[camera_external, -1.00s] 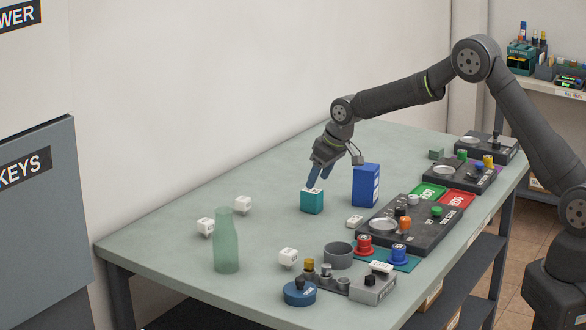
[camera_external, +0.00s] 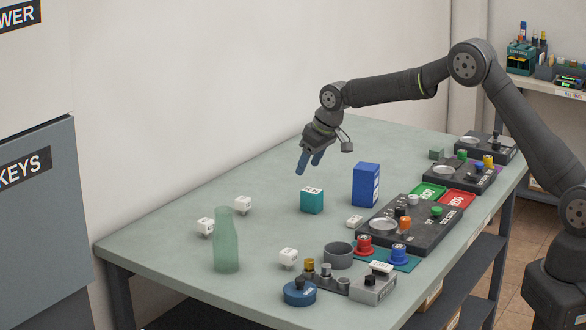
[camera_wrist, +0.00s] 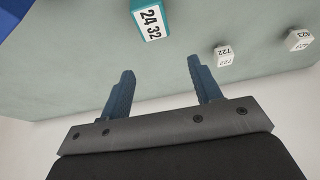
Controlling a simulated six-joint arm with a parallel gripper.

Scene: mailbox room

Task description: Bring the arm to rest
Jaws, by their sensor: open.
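My gripper (camera_external: 310,161) hangs above the table in the external view, up and slightly left of the teal cube (camera_external: 312,202), apart from it. It is open and empty. In the wrist view its two blue fingers (camera_wrist: 160,78) are spread with only bare table between them. The teal cube (camera_wrist: 152,18), marked 24 32 on its white label, lies beyond the fingertips at the top of that view. A tall blue box (camera_external: 366,185) stands on the table to the right of the cube.
The table (camera_external: 160,236) also holds a green bottle (camera_external: 226,242), several small white blocks (camera_external: 243,204), a grey ring (camera_external: 339,256) and a blue round pot (camera_external: 299,293). Dark control panels (camera_external: 425,225) line the right side. A white wall stands behind. The table's far-left part is mostly clear.

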